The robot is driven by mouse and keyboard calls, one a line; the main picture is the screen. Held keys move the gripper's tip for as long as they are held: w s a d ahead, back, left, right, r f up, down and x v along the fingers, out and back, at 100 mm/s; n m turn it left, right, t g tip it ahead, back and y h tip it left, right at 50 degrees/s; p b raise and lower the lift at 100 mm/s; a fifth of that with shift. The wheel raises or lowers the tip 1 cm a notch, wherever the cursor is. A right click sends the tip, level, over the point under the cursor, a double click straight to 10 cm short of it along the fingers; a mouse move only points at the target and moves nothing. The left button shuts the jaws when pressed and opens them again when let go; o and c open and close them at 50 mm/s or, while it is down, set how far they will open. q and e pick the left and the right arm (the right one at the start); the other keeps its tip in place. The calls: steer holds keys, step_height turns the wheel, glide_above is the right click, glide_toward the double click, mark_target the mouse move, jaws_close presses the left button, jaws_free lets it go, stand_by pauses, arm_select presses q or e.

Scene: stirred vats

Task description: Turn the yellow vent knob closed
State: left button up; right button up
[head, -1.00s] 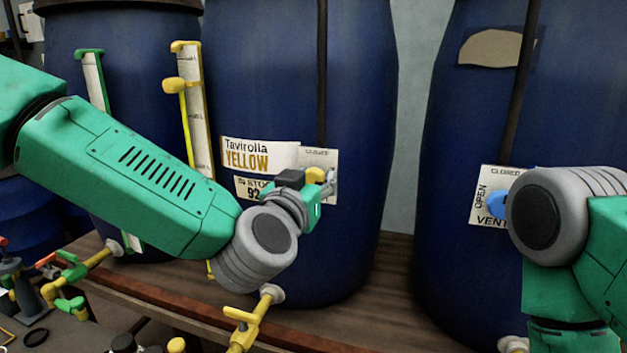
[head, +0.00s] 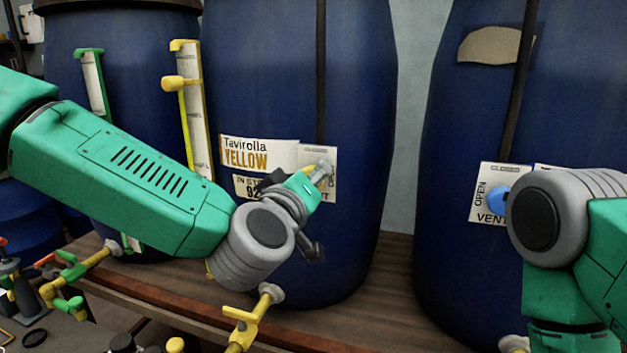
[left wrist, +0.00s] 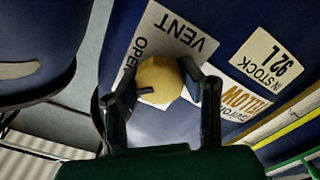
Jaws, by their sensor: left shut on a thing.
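The yellow vent knob (left wrist: 160,80) sits on its white vent label (left wrist: 183,38) on the middle blue vat. My left gripper (left wrist: 162,90) has one dark finger on each side of the knob and is shut on it. The words VENT and OPEN show on the label in the left wrist view. In the head view my left gripper (head: 322,174) is at the label, and its wrist and fingers hide most of the knob. Which way the knob points cannot be told. My right arm is at the right edge, with its gripper hidden from view.
The middle vat (head: 350,90) carries a yellow-lettered Tavirolla label (head: 250,152) left of the knob. A yellow tap (head: 242,318) sticks out below. The right vat has a blue knob (head: 493,200) beside my right arm. A yellow gauge (head: 190,110) stands left.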

arm_select(q)
steer(key=n, duration=0.2)
steer(key=f+n+b, duration=0.1)
steer(key=n, duration=0.1)
steer(key=shift+s+n, duration=0.15)
steer(key=shift+n, duration=0.15)
steer(key=shift+f+n+b, duration=0.15)
steer(key=shift+n+b, duration=0.65)
steer(key=shift+n, duration=1.7)
steer(key=o, duration=1.2)
steer(key=shift+c, duration=0.2)
steer(key=shift+a+r, duration=0.25)
steer(key=shift+r, duration=0.1)
steer(key=v, duration=1.2)
